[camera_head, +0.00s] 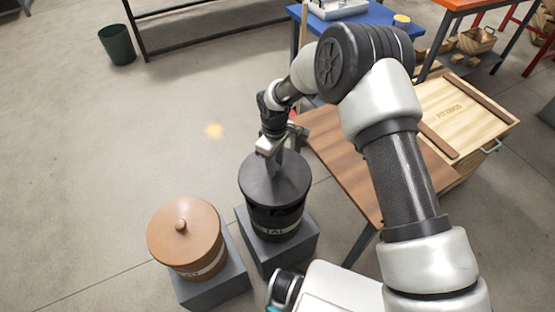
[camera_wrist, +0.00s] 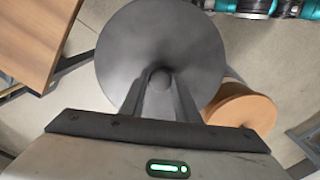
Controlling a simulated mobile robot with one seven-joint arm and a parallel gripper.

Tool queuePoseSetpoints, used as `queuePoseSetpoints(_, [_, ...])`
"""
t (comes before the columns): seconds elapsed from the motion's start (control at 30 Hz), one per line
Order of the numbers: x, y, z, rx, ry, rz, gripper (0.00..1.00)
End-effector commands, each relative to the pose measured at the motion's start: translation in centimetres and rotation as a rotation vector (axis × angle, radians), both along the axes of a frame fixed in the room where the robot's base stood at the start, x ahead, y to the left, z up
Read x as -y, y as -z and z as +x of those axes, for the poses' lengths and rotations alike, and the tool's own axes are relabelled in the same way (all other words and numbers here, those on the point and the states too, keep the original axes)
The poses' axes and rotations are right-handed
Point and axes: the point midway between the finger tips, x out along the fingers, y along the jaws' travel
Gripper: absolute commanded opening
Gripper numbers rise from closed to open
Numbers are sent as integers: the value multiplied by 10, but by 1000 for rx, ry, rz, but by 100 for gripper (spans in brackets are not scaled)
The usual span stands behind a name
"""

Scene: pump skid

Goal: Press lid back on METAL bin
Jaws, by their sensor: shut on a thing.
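The METAL bin (camera_head: 275,219) is a black drum with a pale label, standing on a grey block. Its dark grey round lid (camera_head: 262,184) lies over the bin's top in the head view; whether it is fully seated I cannot tell. The lid fills the upper middle of the wrist view (camera_wrist: 140,50). My gripper (camera_head: 277,160) is above the lid, pointing down. In the wrist view its two fingers (camera_wrist: 160,85) are closed on the knob at the lid's centre. The fingers hide most of the knob.
A copper-brown lidded bin (camera_head: 187,240) stands on its own grey block (camera_head: 215,285) at the left. A wooden table (camera_head: 335,160) and a wooden crate (camera_head: 465,110) are close at the right. A green bucket (camera_head: 117,45) stands far left. The floor left of the bins is clear.

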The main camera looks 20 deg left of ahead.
Motion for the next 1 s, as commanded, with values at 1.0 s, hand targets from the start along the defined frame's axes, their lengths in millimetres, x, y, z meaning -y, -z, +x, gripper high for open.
queuePoseSetpoints(1.0, [0, 62, 0, 0, 4, 0, 0])
